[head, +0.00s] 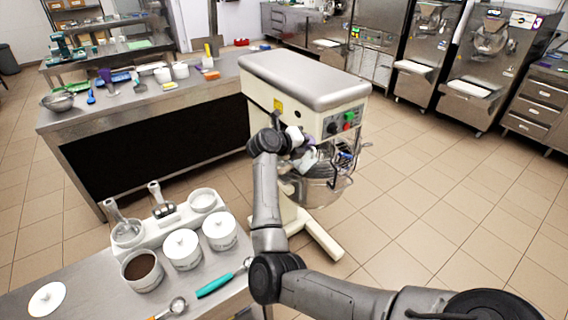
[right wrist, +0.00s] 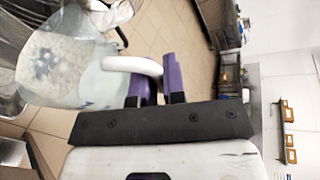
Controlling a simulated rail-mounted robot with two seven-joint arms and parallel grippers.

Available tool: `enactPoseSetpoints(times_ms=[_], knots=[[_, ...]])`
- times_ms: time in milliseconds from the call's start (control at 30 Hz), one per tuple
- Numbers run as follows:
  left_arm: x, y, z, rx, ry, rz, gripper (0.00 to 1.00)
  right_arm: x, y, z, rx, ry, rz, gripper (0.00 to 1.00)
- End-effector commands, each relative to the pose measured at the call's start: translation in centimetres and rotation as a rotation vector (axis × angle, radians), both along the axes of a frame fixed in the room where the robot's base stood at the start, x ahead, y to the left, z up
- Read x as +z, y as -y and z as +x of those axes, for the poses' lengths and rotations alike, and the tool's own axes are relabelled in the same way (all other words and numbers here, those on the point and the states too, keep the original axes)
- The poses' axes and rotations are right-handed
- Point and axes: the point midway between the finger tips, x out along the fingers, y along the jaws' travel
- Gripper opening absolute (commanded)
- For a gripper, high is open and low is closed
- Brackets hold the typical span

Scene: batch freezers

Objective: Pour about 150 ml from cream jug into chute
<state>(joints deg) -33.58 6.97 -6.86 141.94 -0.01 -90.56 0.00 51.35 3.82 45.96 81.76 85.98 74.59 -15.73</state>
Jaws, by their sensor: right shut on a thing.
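My right gripper (head: 304,143) is at the front of the planetary-style mixer, above its steel bowl (head: 318,192). In the right wrist view its purple fingers (right wrist: 158,80) are shut on the white handle of the cream jug (right wrist: 68,66). The jug is pale and translucent, with whitish patches showing in it; it also shows small in the head view (head: 308,160). The jug is over or beside the bowl's rim; its tilt and any stream are too small to tell. The chute cannot be told apart from the guard parts (head: 347,157) at the bowl's right. My left gripper is out of view.
The near counter (head: 215,305) holds white tubs (head: 183,250), one with dark contents (head: 142,271), and a teal-handled tool (head: 217,284). A long steel counter (head: 140,102) stands behind at the left. The mixer head (head: 305,80) rises behind my gripper. Open tiled floor lies to the right.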

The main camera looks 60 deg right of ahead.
Motion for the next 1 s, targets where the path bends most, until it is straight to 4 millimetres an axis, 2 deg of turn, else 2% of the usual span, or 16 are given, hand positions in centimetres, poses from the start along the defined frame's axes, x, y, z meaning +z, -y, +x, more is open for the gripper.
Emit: enactPoseSetpoints(times_ms=[767, 1000], knots=[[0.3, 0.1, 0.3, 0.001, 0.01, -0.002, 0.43, 0.1, 0.0, 0.0, 0.0, -0.002, 0.0, 0.0], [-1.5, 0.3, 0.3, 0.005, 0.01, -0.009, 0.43, -0.4, -0.8, 0.4, 0.015, 0.145, -0.02, 0.0]])
